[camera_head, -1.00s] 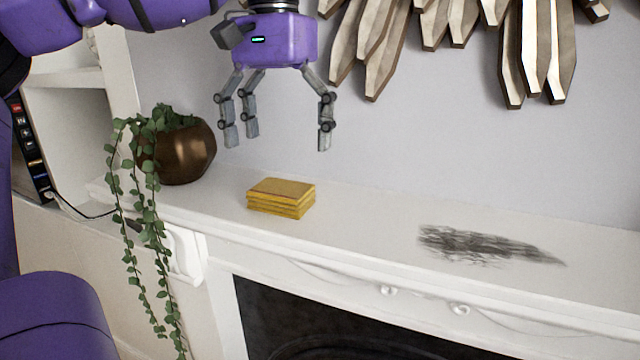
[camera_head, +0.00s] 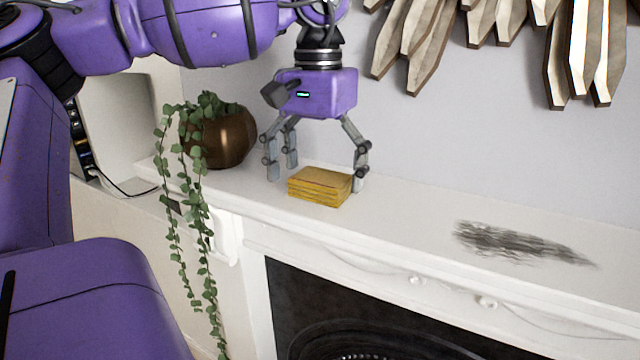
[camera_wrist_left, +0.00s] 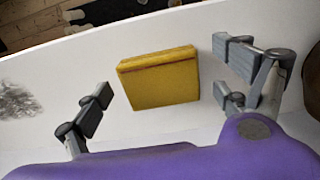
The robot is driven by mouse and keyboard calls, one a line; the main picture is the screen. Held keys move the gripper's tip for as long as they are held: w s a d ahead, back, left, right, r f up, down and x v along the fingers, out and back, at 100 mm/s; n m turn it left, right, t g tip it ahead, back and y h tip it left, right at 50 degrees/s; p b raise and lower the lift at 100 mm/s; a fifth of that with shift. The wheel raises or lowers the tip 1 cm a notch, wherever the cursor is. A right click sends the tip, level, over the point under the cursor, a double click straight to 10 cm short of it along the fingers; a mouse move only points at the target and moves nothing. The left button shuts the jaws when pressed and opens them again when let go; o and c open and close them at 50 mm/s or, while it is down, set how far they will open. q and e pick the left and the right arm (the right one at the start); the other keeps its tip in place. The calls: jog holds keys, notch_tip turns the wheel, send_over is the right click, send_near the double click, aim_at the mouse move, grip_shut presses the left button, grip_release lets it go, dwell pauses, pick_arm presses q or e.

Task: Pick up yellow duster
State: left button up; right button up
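The yellow duster (camera_head: 318,187), a folded block of cloth, lies on the white mantel shelf (camera_head: 400,212). My left gripper (camera_head: 318,172) is open just above and around it, with two fingers to its left and one to its right. In the left wrist view the duster (camera_wrist_left: 158,80) sits between the spread fingers of the gripper (camera_wrist_left: 165,95), with gaps on both sides. I cannot see the fingers touching it. My right gripper is not in view.
A brown pot (camera_head: 228,138) with a trailing plant stands to the left of the duster. A dark smudge (camera_head: 515,243) marks the shelf to the right. Wooden wall decoration (camera_head: 590,50) hangs above. The shelf between duster and smudge is clear.

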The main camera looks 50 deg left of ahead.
aim_at(319, 178)
pick_arm(q)
jog(key=c, duration=1)
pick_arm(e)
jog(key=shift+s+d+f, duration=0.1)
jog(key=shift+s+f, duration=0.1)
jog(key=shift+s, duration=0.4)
pick_arm(q)
jog(key=shift+r, duration=0.1)
jog(key=shift+r, duration=0.5)
notch_tip(319, 178, up, 2)
jog(key=shift+d+r, duration=0.1)
jog(key=shift+r, duration=0.05)
jog(key=s+d+r, duration=0.2)
jog(key=d+r, duration=0.1)
jog(key=s+d+r+b, duration=0.1)
jog(key=s+d+r, duration=0.2)
jog(key=d, duration=0.1)
jog(key=s+d+r+b, duration=0.1)
jog(key=s+d+r, duration=0.2)
jog(key=d, duration=0.1)
jog(key=shift+s+r, duration=0.15)
jog(key=shift+r, duration=0.15)
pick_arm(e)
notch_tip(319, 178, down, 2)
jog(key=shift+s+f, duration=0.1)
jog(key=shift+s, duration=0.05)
